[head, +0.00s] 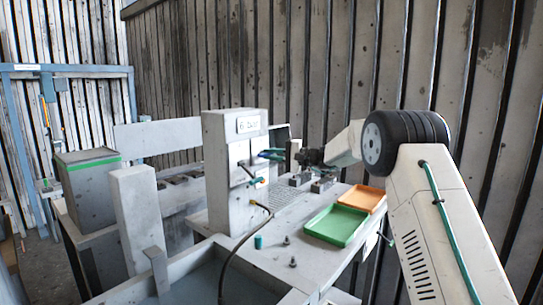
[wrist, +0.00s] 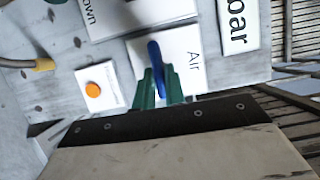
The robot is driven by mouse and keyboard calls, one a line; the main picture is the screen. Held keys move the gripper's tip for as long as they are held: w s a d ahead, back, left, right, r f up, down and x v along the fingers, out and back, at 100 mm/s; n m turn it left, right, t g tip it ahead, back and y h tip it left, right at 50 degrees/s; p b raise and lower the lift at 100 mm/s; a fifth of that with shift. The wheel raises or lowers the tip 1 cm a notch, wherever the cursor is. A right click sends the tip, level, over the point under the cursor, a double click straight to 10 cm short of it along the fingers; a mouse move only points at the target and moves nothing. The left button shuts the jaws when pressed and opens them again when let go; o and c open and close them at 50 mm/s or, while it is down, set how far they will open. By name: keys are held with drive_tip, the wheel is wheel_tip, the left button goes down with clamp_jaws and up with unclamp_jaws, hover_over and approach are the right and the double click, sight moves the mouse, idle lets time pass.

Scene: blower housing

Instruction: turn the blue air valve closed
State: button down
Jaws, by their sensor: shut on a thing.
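The blue air valve (wrist: 156,66) is a slim blue lever on the panel, in front of a white label reading "Air" (wrist: 182,58). In the wrist view it stands nearly upright in the picture, slightly tilted. My gripper (wrist: 158,82) has green fingers, one on each side of the lever, shut on it. The head view shows my gripper (head: 272,154) reaching from the right to the face of the pale grey housing (head: 222,170). There the lever is small and mostly hidden by the fingers.
An orange button (wrist: 93,90) sits on the panel left of the lever. A hose with a yellow fitting (wrist: 45,65) is further left. A green tray (head: 332,226) and an orange tray (head: 361,198) lie on the bench below my arm. A small green cylinder (head: 258,241) stands near the front.

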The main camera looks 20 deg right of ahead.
drive_tip(key=c, duration=1.5)
unclamp_jaws()
drive_tip(key=shift+o, duration=0.2)
drive_tip(key=v, duration=0.8)
drive_tip(key=shift+f, duration=0.1)
